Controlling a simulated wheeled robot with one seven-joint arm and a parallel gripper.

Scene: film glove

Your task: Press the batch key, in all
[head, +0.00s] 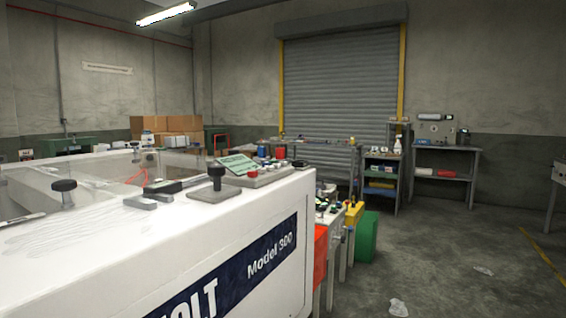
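A white machine (110,260) marked "Model 300" fills the lower left of the head view. On its top near the right end is a grey control panel (268,178) with a tilted green plate (237,163) and small red and pale buttons (253,174). The labels are too small to read, so I cannot tell which one is the batch key. Just left of the panel, a black knob (216,177) stands on a flat grey plate (208,196). My gripper is not in view.
Red (320,268) and green (368,237) bins stand beyond the machine's right end. A shelf unit (382,185) and a workbench (445,150) stand at the back wall by a roller shutter (340,95). The floor at right is mostly open, with pale scraps (399,307).

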